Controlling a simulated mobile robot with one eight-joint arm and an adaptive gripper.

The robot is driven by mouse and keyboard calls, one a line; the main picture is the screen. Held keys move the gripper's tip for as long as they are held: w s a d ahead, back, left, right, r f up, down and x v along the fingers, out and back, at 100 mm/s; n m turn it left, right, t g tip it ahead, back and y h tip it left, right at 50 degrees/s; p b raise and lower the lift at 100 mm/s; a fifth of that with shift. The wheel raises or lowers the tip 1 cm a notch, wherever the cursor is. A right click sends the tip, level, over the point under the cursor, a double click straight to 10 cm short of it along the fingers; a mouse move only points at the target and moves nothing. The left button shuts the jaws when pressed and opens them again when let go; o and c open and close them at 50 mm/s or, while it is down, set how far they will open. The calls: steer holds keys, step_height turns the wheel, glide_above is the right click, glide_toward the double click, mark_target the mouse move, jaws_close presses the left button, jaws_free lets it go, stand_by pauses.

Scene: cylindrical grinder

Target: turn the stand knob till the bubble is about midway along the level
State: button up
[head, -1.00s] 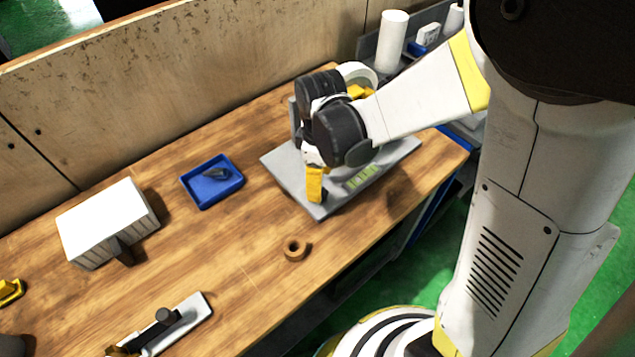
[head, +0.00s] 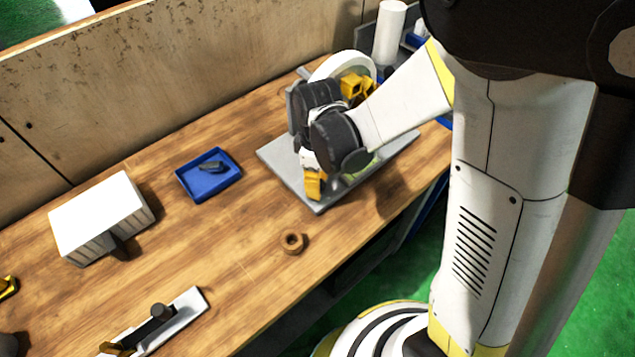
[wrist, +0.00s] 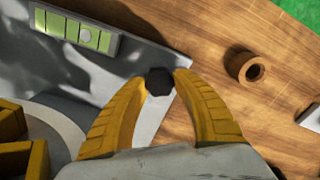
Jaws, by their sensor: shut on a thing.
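The stand is a grey plate (head: 285,167) on the wooden bench, with a white wheel (head: 348,65) over it. Its dark faceted knob (wrist: 160,81) is near a plate corner, between my fingertips in the wrist view. My gripper (wrist: 160,84), with yellow fingers, is shut on the knob; it points down at the plate in the head view (head: 313,187). The green level (wrist: 75,31) lies on the plate at upper left in the wrist view. A pale spot, seemingly the bubble (wrist: 86,36), shows somewhat right of its middle. My wrist mostly hides the level in the head view.
A brown ring (head: 292,242) lies on the bench in front of the stand. A blue tray (head: 187,187) with a dark piece, a white block (head: 100,213) and a flat tool (head: 185,318) lie to the left. Bare bench surrounds them.

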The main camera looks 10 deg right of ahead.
steer(key=m, duration=0.4)
steer(key=shift+b, duration=0.35)
steer(key=o, duration=1.2)
step_height(320, 180, up, 12)
